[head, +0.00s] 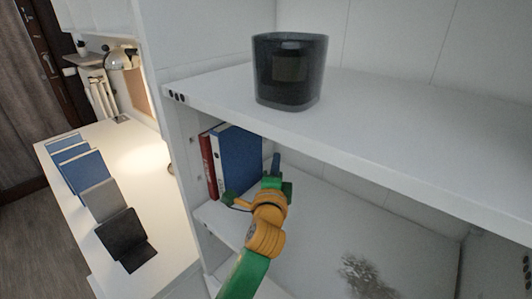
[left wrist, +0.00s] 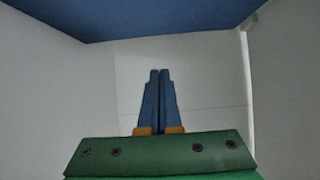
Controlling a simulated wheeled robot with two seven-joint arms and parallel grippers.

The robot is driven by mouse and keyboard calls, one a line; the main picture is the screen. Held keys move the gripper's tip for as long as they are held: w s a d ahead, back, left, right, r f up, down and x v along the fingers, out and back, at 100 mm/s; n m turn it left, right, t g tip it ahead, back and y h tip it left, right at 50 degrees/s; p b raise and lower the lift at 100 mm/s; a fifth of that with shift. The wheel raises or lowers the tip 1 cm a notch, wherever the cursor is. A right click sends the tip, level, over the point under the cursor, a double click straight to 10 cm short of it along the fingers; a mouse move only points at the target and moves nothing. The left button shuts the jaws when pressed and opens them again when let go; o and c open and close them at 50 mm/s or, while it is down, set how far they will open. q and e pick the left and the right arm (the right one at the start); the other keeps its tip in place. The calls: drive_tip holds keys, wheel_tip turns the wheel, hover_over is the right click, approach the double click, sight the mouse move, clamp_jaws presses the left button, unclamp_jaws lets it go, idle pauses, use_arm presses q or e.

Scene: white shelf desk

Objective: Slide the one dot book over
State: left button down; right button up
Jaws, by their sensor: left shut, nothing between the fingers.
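A group of books stands upright at the left end of the shelf compartment in the head view: a red book (head: 207,165), a white one (head: 216,160) and a thick blue book (head: 238,158). I cannot make out a dot on any book. My left gripper (head: 276,158) is in the compartment just right of the blue book, its fingers shut and empty. In the left wrist view the shut fingers (left wrist: 160,72) point at a pale wall, and a blue surface (left wrist: 150,18), likely the blue book, fills the top. Whether gripper and book touch is unclear. My right gripper is not in view.
A dark glass-like container (head: 289,72) stands on the upper shelf (head: 400,135), whose board overhangs my left arm. The compartment right of my gripper looks mostly free. At left, a white desk (head: 150,165) holds several blue books (head: 82,170) and a dark object (head: 125,240).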

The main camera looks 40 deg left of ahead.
use_arm(q)
drive_tip(key=p+x, duration=0.1)
drive_tip(key=x, duration=0.6)
drive_tip(key=s, duration=0.1)
drive_tip(key=s+a+p, duration=0.1)
drive_tip(key=s, duration=0.1)
drive_tip(key=shift+s+a+p, duration=0.3)
drive_tip(key=shift+a+p, duration=0.05)
drive_tip(key=shift+p, duration=0.05)
drive_tip(key=shift+w+f, duration=0.1)
